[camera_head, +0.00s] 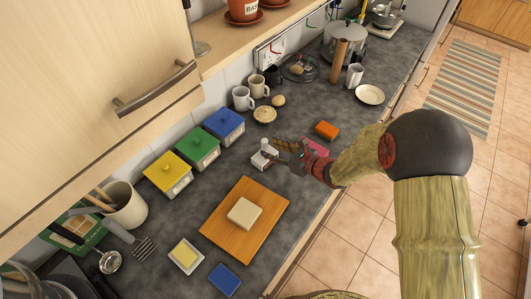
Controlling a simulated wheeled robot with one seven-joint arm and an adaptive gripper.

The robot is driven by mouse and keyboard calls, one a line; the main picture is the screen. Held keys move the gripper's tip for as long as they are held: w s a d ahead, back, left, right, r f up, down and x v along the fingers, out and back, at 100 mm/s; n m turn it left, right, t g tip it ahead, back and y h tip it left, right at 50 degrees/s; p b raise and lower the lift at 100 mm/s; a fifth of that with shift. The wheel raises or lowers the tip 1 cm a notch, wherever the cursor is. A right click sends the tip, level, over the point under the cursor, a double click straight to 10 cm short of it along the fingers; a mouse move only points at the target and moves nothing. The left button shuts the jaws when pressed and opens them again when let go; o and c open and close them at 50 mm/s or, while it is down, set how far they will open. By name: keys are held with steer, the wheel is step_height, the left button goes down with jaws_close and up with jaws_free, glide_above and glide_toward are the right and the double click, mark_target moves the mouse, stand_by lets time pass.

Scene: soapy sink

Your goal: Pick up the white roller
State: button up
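A small white object (264,153), which may be the white roller, is on the grey counter beyond the cutting board. Its exact shape is too small to make out. My gripper (278,150) is just to its right, low over the counter, with its fingers pointing left towards it. The fingertips are close to the white object or touching it; I cannot tell which. Whether the fingers are open or shut is too small to see. My arm comes in from the right and hides part of the counter's front edge.
Yellow, green and blue lidded boxes (198,149) stand along the wall. A wooden board (262,228) with a pale block is in front. A pink item (316,146) and an orange sponge (326,130) lie near my gripper. Mugs (243,99) stand behind.

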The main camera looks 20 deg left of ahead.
mark_target(267, 147)
steer(key=x, duration=0.4)
steer(key=shift+a, duration=0.2)
steer(key=shift+c, duration=1)
steer(key=c, duration=0.8)
jaws_close()
